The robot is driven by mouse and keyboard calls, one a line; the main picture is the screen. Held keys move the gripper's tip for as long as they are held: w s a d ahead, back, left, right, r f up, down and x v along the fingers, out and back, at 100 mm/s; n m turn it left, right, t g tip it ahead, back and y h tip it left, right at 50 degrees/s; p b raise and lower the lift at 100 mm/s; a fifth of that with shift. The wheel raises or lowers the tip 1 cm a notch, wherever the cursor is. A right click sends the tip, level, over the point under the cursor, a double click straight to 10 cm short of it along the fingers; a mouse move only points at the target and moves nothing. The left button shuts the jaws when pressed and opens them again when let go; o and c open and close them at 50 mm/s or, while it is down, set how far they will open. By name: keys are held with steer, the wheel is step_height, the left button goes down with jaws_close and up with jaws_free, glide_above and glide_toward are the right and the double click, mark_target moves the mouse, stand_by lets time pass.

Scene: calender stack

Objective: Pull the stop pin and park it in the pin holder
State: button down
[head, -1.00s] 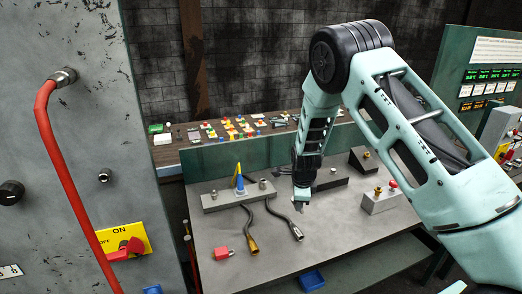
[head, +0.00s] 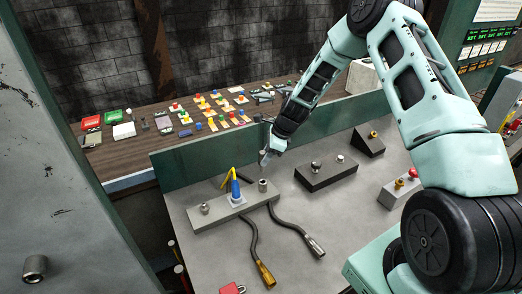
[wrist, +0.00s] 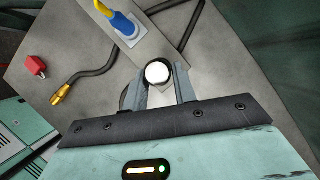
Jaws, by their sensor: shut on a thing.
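My gripper (head: 266,157) is shut on a small round thing with a bright white top (wrist: 158,72), seen end-on between the fingers in the wrist view. It looks like the stop pin, but its shaft is hidden. In the head view the fingertips appear just above and behind the right metal post (head: 262,186) of a grey bar (head: 232,212), with a visible gap. A dark block (head: 326,176) with two metal knobs stands to the right on the bench. I cannot tell for certain which fixture is the pin holder.
A blue and yellow fitting (head: 236,190) stands mid-bar. Two dark hoses with a brass end (head: 265,275) and a steel end (head: 315,246) lie in front. A red padlock (head: 232,288) is near the front. A green panel (head: 205,160) backs the bench.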

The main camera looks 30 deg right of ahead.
steer(key=shift+r, duration=0.2)
steer(key=shift+s+f+b, duration=0.1)
steer(key=shift+f+b, duration=1.1)
steer(key=shift+f, duration=0.9)
steer(key=c, duration=1.7)
jaws_free()
jaws_close()
